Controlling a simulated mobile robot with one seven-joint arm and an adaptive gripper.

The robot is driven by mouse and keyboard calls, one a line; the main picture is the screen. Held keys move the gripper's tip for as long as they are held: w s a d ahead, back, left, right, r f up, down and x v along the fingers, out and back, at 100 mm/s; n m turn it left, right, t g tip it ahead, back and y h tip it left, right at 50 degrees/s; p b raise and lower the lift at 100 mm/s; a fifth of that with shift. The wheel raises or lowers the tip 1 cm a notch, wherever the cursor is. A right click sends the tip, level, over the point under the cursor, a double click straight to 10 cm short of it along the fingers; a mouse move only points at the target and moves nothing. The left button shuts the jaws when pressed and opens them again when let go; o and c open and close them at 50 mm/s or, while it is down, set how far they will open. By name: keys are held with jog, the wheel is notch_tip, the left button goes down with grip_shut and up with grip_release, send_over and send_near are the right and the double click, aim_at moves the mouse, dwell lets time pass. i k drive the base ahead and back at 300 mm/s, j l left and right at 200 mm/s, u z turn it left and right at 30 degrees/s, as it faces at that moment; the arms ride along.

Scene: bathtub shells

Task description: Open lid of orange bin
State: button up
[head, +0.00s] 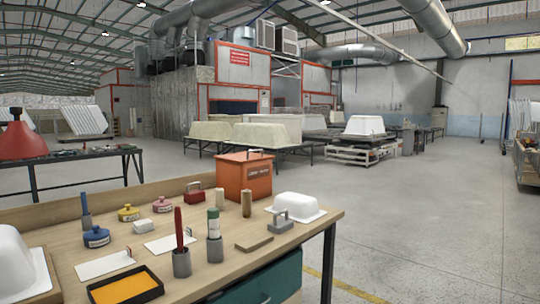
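The orange bin (244,182) stands at the back of the wooden workbench, right of the middle of its rear edge. It is box-shaped with a dark label on its front. Its lid (246,158) lies flat on top and looks shut, with a small handle (254,151) on it. My gripper is not in view.
The wooden workbench (215,262) holds small pots, markers in holders, white cards and a black-rimmed yellow tray (125,287). Open floor (430,230) lies to the right.

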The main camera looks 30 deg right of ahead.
aim_at(248, 156)
jog(key=i+l+z, duration=0.4)
jog(key=i+l, duration=0.3)
jog(key=l, duration=0.5)
jog(key=i+l+z, duration=0.45)
jog(key=i+l, duration=0.4)
jog(key=l, duration=0.15)
jog(key=i+l+z, duration=0.4)
jog(key=i+l, duration=0.25)
jog(key=i, duration=0.35)
jog(key=j, duration=0.35)
jog(key=i+j, duration=0.1)
jog(key=j, duration=0.25)
